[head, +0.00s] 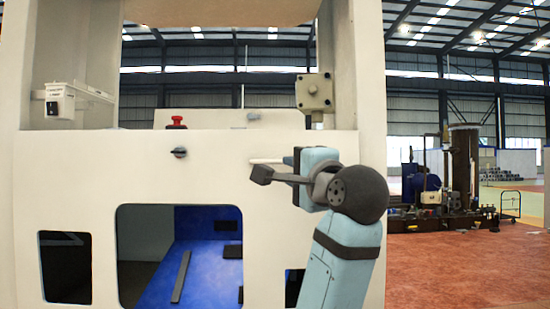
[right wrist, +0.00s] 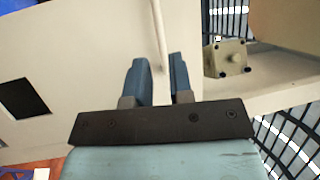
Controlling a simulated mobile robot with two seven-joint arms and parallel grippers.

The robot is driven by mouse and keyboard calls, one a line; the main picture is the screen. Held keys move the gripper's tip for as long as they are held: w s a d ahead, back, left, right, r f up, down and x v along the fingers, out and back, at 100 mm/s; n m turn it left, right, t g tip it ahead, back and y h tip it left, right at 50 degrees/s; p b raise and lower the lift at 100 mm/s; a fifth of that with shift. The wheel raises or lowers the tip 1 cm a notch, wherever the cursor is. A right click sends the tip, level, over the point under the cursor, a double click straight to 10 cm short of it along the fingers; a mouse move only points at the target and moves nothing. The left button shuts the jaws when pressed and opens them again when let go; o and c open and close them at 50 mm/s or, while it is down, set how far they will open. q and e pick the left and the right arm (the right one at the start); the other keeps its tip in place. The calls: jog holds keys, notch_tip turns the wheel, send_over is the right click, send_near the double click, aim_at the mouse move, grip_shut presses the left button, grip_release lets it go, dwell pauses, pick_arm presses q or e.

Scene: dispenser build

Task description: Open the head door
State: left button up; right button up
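The head door is a white front panel (head: 75,185) on the machine, and it looks shut in the head view. A thin pale handle bar (head: 266,161) stands out at its upper right. My right gripper (head: 298,161) is at the right end of this bar. In the right wrist view the bar (right wrist: 159,30) runs down between the two blue fingers (right wrist: 159,66), which are apart, with a small gap seeming to show on each side. Whether either finger touches it cannot be told. My left gripper is not in view.
A grey knob (head: 180,152) sits on the panel left of the handle. Below is a large window opening (head: 128,265) with a blue interior. A red button (head: 177,122) and a beige box (head: 314,93) are above. Open red floor (head: 460,265) lies to the right.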

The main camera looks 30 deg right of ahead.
aim_at(276, 162)
jog(key=p+x, duration=0.2)
jog(key=x, duration=0.6)
jog(key=shift+w, duration=0.15)
grip_shut()
